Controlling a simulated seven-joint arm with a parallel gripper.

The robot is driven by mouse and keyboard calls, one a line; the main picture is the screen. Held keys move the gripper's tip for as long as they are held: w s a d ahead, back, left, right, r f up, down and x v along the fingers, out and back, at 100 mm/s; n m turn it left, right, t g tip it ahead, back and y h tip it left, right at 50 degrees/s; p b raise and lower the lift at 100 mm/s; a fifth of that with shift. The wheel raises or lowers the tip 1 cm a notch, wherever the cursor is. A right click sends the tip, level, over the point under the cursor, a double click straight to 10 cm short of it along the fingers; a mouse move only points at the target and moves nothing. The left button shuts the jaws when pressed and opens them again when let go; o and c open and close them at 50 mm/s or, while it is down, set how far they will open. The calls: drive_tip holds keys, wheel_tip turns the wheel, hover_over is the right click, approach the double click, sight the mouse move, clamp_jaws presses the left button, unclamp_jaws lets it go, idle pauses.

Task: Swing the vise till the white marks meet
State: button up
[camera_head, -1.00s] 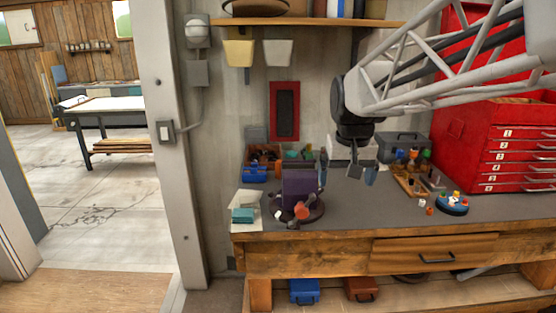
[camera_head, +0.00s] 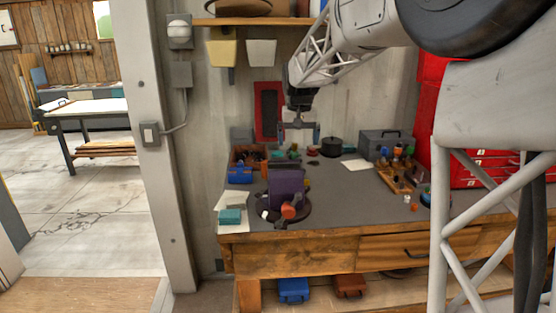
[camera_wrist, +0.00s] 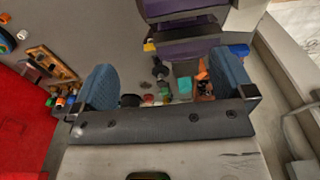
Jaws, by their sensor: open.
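The purple vise (camera_head: 286,188) stands on a dark round base (camera_head: 296,216) near the left front of the workbench. An orange-red part shows at its front, and a small white spot shows at the left of its base. I cannot tell how white marks line up. My gripper (camera_head: 298,133) is open and empty, in the air above the vise in the picture, fingers pointing down. In the wrist view my gripper (camera_wrist: 166,86) has two blue-padded fingers spread wide, and the purple vise (camera_wrist: 190,30) lies at the top, apart from them.
A dark toolbox (camera_head: 386,144), a wooden tool rack (camera_head: 399,176) and a red cabinet (camera_head: 482,170) stand right. The middle bench is mostly clear.

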approach(280, 158)
drive_tip(key=shift+s+f+g, duration=0.4)
drive_tip(key=shift+s+f, duration=0.15)
drive_tip(key=shift+f, duration=0.2)
drive_tip(key=shift+f, duration=0.15)
drive_tip(key=shift+f, duration=3.75)
drive_tip(key=shift+c, duration=0.3)
drive_tip(key=c, duration=1.2)
